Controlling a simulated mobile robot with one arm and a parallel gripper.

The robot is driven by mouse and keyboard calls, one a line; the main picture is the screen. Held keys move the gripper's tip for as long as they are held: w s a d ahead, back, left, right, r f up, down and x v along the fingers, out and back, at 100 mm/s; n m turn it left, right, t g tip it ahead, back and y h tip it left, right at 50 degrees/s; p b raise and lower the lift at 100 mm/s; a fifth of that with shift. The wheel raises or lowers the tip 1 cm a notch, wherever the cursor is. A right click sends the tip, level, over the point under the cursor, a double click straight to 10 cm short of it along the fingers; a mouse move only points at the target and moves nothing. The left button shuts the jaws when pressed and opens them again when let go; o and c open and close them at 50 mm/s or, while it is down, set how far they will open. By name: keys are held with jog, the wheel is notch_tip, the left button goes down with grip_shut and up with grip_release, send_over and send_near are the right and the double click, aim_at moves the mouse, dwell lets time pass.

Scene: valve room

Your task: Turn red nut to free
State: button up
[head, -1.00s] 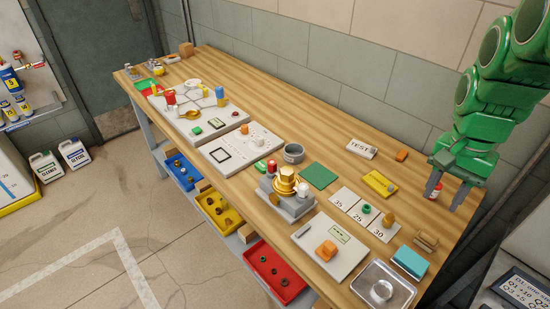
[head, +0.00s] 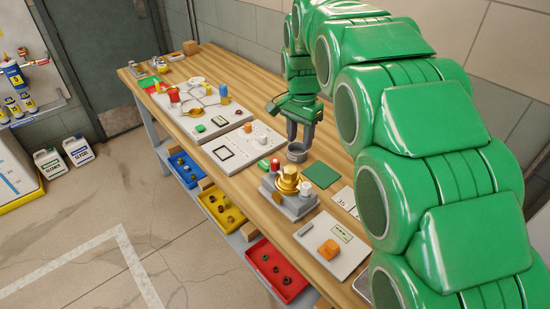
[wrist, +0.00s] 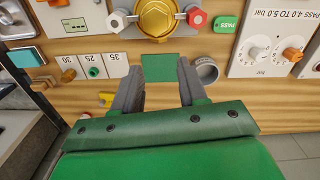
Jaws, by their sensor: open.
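The red nut (wrist: 197,17) is a hex piece on one side of a brass valve body (wrist: 157,18) in the wrist view. A white hex nut (wrist: 115,22) sits on the opposite side. In the head view the red nut (head: 275,163) shows small behind the brass valve (head: 288,181) on its grey block (head: 291,203). My gripper (head: 300,137) is open and empty above the bench, behind the valve and near a grey cup. In the wrist view my gripper (wrist: 160,72) has its fingers spread around the view of a green square, apart from the red nut.
The green square (head: 321,175) and grey cup (head: 297,152) lie close to my gripper. White panels (head: 240,145) stand left of the valve, and a plate with an orange block (head: 328,249) to its right. My arm hides the bench's right end.

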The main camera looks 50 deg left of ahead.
send_over(275, 161)
jog(key=shift+a+f, duration=0.15)
jog(key=shift+f, duration=4.65)
jog(key=c, duration=0.8)
